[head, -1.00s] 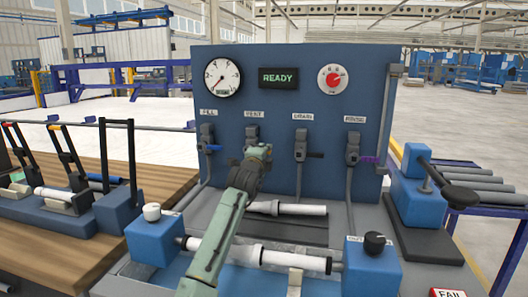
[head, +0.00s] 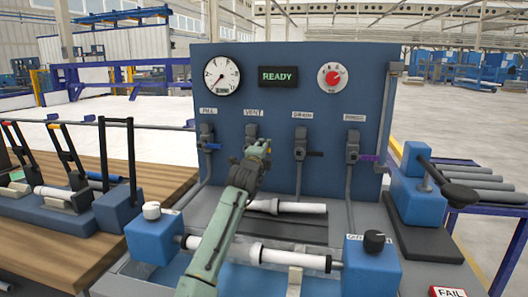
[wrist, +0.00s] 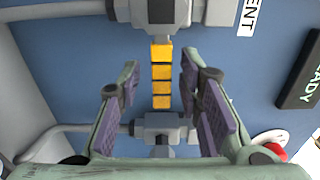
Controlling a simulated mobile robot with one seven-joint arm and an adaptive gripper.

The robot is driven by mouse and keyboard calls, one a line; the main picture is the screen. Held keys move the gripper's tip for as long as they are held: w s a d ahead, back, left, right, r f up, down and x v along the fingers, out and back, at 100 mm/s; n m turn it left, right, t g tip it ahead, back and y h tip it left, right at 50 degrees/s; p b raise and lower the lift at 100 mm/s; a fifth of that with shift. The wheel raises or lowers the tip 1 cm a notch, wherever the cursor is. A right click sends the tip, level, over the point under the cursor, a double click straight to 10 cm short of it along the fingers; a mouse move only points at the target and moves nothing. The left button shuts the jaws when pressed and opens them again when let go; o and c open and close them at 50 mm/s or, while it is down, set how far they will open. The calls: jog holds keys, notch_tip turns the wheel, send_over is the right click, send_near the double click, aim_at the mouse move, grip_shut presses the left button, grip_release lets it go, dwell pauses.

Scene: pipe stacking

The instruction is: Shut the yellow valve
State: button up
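The yellow valve is the one under the VENT label (head: 253,113) on the blue panel. Its grey body (head: 251,131) shows in the head view, but its handle is hidden there by my gripper (head: 258,148). In the wrist view the yellow handle (wrist: 161,76), banded with dark lines, runs straight down the picture from the grey valve body (wrist: 161,15). My gripper (wrist: 159,68) is open, with one purple-padded finger on each side of the handle. Gaps show between the handle and both fingers.
A blue-handled valve (head: 207,137) is just left, a black-handled valve (head: 300,143) and a purple-handled valve (head: 352,147) are right. A white pipe (head: 288,207) lies below my gripper. The display (head: 278,77) reads READY.

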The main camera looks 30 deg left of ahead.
jog(key=shift+s, duration=0.1)
jog(key=v, duration=1.2)
jog(key=shift+d, duration=0.1)
